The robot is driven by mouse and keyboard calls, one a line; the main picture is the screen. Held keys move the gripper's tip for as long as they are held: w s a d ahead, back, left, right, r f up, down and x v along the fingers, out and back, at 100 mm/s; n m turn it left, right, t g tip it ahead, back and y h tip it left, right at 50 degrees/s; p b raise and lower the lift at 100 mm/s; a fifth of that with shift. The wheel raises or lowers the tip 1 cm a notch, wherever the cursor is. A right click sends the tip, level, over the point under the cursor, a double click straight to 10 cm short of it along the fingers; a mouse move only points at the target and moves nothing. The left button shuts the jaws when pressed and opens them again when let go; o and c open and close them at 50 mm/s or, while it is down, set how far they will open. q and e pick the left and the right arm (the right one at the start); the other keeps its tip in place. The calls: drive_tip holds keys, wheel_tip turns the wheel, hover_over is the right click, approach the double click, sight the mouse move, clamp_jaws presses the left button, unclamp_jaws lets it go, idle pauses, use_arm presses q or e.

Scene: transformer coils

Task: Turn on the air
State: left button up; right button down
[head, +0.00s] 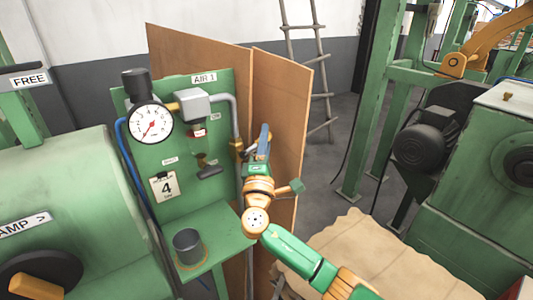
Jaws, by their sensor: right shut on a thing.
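The green air panel (225,95), labelled AIR 1, stands upright left of centre. A round white gauge (151,123) with a red needle is on it. A grey pipe (234,112) runs down from a grey box (193,104) to a brass valve fitting (237,145) at the panel's right edge. A blue lever (264,134) stands up beside this fitting. My right gripper (258,155) is at the lever, shut on it as far as I can tell; its fingers are mostly hidden by the wrist. My left gripper is out of view.
A grey cup (187,246) stands on the panel's green shelf (222,227). Brown boards (279,110) stand close behind my right gripper. A tan covered surface (375,255) lies at lower right, with a green machine and motor (420,148) beyond. Open floor lies between.

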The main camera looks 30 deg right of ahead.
drive_tip(key=shift+a+r+n+t+b, duration=0.15)
drive_tip(key=shift+r+n+t+b, duration=0.1)
drive_tip(key=shift+n+t+b, duration=0.4)
drive_tip(key=shift+a+r+n+t+b, duration=0.1)
drive_tip(key=shift+r+n+t+b, duration=0.1)
drive_tip(key=shift+n+t+b, duration=0.4)
drive_tip(key=shift+a+r+n+t+y+b, duration=0.15)
drive_tip(key=shift+r+n+t+y+b, duration=0.25)
drive_tip(key=shift+n, duration=0.25)
drive_tip(key=c, duration=0.7)
unclamp_jaws()
drive_tip(key=shift+c, duration=0.2)
drive_tip(key=shift+f, duration=0.1)
